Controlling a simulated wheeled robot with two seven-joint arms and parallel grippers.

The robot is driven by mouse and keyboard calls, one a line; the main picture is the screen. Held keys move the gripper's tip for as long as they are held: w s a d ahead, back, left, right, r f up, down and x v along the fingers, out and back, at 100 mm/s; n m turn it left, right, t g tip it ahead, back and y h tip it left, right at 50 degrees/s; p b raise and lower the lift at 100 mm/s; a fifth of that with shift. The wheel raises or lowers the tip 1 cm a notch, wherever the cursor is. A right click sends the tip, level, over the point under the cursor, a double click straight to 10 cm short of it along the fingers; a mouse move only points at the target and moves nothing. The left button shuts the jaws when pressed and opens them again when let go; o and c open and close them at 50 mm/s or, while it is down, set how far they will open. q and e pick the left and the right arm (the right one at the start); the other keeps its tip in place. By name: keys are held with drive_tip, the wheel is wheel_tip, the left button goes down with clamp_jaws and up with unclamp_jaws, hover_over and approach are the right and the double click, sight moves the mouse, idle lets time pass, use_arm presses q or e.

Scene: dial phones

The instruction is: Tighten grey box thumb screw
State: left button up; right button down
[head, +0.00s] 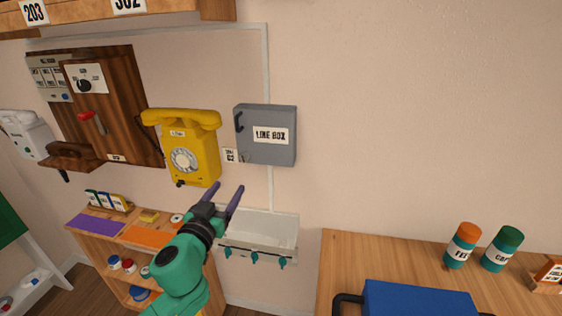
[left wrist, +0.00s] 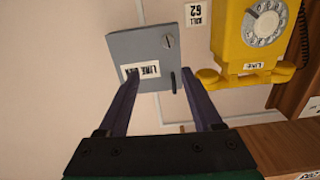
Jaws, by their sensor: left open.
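The grey line box (head: 265,150) is mounted on the wall right of the yellow phone, its cover shut flat. It also shows, turned upside down, in the left wrist view (left wrist: 140,45). There a round, slotted metal thumb screw (left wrist: 168,41) sits near one corner of its front. A dark handle (head: 239,121) is on the box's left side. My left gripper (head: 228,188) is open and empty, below the box and apart from it in the head view. In the left wrist view its two purple fingers (left wrist: 160,75) point towards the box. My right gripper is out of view.
The yellow dial phone (head: 182,158) hangs close left of the box. A pale wall tray (head: 285,227) with teal hooks is below. The wall right of the box is bare.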

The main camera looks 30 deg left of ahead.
use_arm(q)
drive_tip(key=p, duration=0.1)
approach(243, 159)
drive_tip(key=p+x, duration=0.1)
drive_tip(key=x, duration=0.6)
drive_tip(key=shift+r+p, duration=0.2)
drive_tip(key=shift+p, duration=0.2)
drive_tip(key=shift+w+a+f, duration=0.1)
drive_tip(key=shift+w+a, duration=0.15)
drive_tip(key=shift+w, duration=0.05)
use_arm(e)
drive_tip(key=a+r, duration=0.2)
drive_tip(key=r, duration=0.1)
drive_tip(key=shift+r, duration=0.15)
use_arm(q)
drive_tip(key=shift+d, duration=0.1)
drive_tip(key=shift+c, duration=0.3)
drive_tip(key=c, duration=1)
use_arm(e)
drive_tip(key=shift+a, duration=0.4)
